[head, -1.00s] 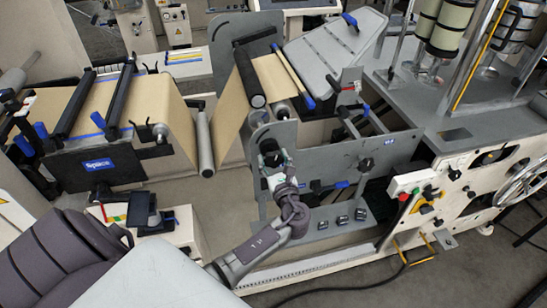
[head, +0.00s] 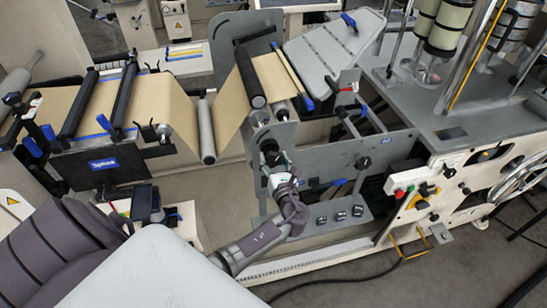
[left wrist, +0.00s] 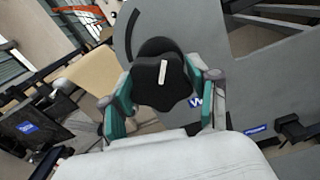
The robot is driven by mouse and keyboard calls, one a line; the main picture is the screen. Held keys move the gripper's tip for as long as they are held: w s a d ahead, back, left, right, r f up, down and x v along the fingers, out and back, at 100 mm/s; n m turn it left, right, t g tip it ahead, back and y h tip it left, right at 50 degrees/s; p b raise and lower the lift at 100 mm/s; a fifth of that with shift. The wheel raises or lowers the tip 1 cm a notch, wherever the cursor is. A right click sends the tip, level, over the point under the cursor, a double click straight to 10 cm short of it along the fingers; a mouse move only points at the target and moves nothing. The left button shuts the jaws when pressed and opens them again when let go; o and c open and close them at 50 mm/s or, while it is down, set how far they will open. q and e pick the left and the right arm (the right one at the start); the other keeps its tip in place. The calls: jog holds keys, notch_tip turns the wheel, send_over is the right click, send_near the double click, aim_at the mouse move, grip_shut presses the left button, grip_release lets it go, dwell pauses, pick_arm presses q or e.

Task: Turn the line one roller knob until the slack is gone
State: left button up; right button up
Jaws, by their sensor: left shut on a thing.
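The black lobed roller knob (head: 268,147) sits on the grey side plate of the line. In the left wrist view the knob (left wrist: 160,90) fills the space between the fingers, and its white mark points nearly straight up, tilted slightly right. My left gripper (head: 273,160) is shut on the knob, with a green-padded finger on each side in the left wrist view (left wrist: 163,92). The brown kraft web (head: 232,108) runs from the left table down around a grey lower roller (head: 206,132) and up to a black roller (head: 249,76). My right gripper is not in view.
Below the knob, a grey ledge (head: 310,228) carries several small dark blocks. A black stand (head: 147,203) stands at the lower left. A black cable (head: 350,285) lies on the floor.

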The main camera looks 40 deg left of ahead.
pick_arm(q)
jog(key=shift+m+p, duration=1.35)
jog(key=shift+m, duration=0.15)
jog(key=shift+f, duration=0.1)
jog(key=o, duration=1.2)
jog(key=shift+c, duration=0.2)
jog(key=shift+s+d, duration=0.15)
jog(key=shift+d, duration=0.05)
jog(key=v, duration=0.6)
jog(key=shift+s+d+p, duration=0.2)
jog(key=shift+d+p, duration=0.05)
jog(key=shift+p, duration=0.15)
